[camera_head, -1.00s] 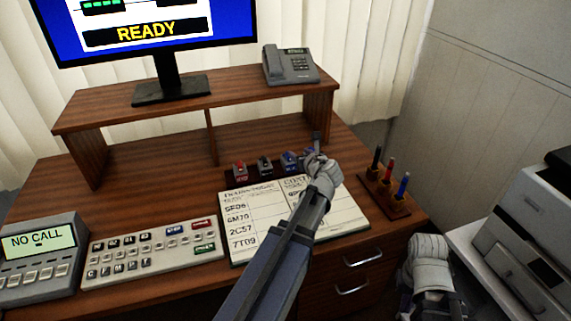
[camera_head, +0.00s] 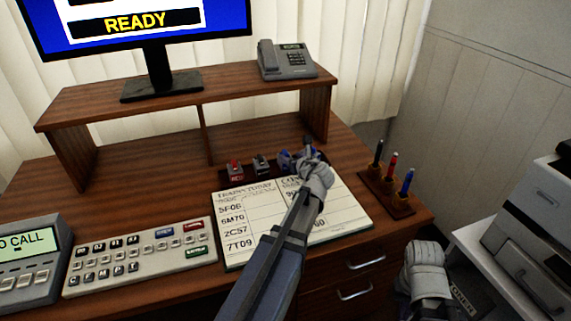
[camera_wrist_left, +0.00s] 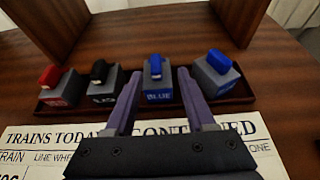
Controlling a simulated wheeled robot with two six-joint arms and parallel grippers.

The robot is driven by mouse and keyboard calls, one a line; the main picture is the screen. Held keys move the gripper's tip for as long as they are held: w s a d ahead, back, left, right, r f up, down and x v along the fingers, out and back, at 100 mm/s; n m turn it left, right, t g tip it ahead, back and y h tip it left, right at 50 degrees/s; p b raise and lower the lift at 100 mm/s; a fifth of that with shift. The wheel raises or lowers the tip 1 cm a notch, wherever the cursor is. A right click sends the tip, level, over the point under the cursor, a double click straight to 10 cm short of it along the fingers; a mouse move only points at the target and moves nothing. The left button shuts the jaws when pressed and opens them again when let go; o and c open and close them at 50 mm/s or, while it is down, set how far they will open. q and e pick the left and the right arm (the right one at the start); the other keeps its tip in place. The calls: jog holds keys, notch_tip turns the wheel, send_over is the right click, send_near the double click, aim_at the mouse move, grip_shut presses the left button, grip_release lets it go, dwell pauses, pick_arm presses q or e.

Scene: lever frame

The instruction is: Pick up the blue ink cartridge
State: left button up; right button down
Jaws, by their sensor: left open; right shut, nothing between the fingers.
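The blue ink cartridge (camera_wrist_left: 158,85) is a grey block with a blue top and a label reading BLUE. It stands upright in a dark tray (camera_wrist_left: 122,101) on the desk; it also shows in the head view (camera_head: 284,160), partly behind my left gripper. My left gripper (camera_wrist_left: 159,78) is open, its two fingers pointing at the cartridge from either side in the picture; I cannot tell whether they touch it. In the head view its fingertips (camera_head: 307,146) are over the tray's right part. My right gripper (camera_head: 427,257) hangs low at the right beyond the desk, shut and empty.
A red cartridge (camera_wrist_left: 62,85) and a black one (camera_wrist_left: 103,84) stand left; another blue-topped one (camera_wrist_left: 214,74) stands close right. A paper sheet (camera_head: 245,225) lies in front. A pen holder (camera_head: 385,192) is right. A desk shelf (camera_head: 230,90) stands behind.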

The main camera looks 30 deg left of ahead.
aim_at(287, 154)
pick_arm(q)
jog(key=shift+a+b+x, duration=0.25)
jog(key=shift+b+x, duration=0.6)
jog(key=shift+x, duration=1.8)
jog(key=shift+s+d+r, duration=0.1)
jog(key=shift+s+r, duration=0.1)
jog(key=shift+s, duration=0.05)
grip_shut()
